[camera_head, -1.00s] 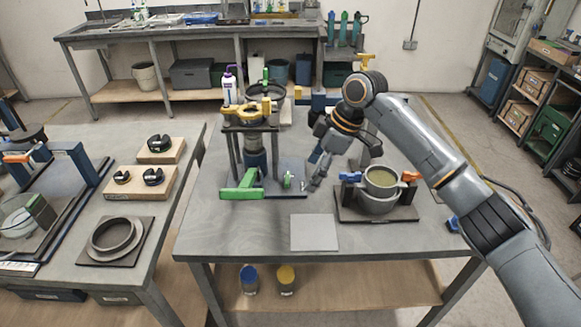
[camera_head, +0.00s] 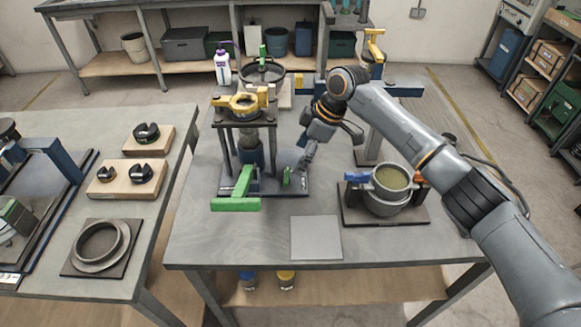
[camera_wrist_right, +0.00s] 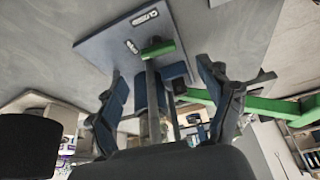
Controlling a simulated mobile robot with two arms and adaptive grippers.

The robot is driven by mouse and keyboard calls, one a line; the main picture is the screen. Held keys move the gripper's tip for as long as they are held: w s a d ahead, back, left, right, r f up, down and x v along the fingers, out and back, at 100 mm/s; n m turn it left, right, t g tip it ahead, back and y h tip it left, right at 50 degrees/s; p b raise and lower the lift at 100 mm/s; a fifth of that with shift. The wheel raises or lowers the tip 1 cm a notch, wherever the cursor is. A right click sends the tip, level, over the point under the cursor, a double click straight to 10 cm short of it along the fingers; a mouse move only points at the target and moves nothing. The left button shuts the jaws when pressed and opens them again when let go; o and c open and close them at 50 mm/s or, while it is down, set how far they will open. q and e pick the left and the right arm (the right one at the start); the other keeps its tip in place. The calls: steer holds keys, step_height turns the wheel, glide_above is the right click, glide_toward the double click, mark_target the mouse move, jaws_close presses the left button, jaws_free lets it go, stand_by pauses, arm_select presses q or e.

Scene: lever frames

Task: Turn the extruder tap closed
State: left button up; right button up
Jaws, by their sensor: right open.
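The extruder (camera_head: 251,150) stands on the middle table, with a blue barrel and a yellow clamp on top. Its small green tap (camera_head: 287,176) is low at the right of its base. In the right wrist view the tap's green bar (camera_wrist_right: 157,47) shows above a grey-blue plate (camera_wrist_right: 120,44) with labels, one reading CLOSED. My right gripper (camera_head: 300,173) is just right of the tap. In the wrist view the gripper (camera_wrist_right: 158,78) is open, its fingers on either side of the tap's stem; I cannot tell whether they touch it. My left gripper is not in view.
A long green lever (camera_head: 236,196) juts out at the front left of the extruder and shows close beside the right finger in the wrist view (camera_wrist_right: 245,103). A grey pot (camera_head: 389,186) stands to the right. A flat grey square (camera_head: 316,237) lies in front.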

mark_target(288, 175)
steer(key=p+x, duration=0.1)
steer(key=x, duration=0.6)
steer(key=shift+w+f, duration=0.15)
steer(key=shift+f, duration=0.1)
steer(key=c, duration=1.2)
